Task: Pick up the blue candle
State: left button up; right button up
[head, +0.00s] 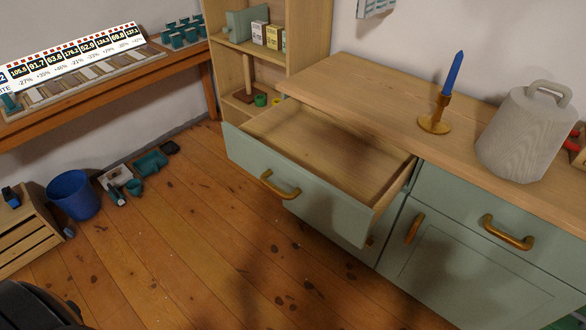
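The blue candle (453,74) stands nearly upright in a brass-coloured candlestick (436,122) on the wooden top of the green cabinet (350,85). Its upper part is in plain view; its lower end sits in the holder. Neither of my grippers can be made out in the head view. A dark rounded shape at the bottom left corner cannot be identified for sure.
A large grey lidded pot (525,135) stands right of the candlestick. An empty drawer (320,150) is pulled out of the cabinet below. A blue bucket (73,195) and small items lie on the floor at left. The middle floor is clear.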

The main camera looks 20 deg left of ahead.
aim_at(447, 89)
jog(key=i+l+u, duration=0.1)
jog(key=l, duration=0.25)
jog(key=i+l+u, duration=0.1)
jog(key=i+l, duration=0.15)
jog(key=i+l+u, duration=0.1)
jog(key=l, duration=0.35)
jog(key=i, duration=0.1)
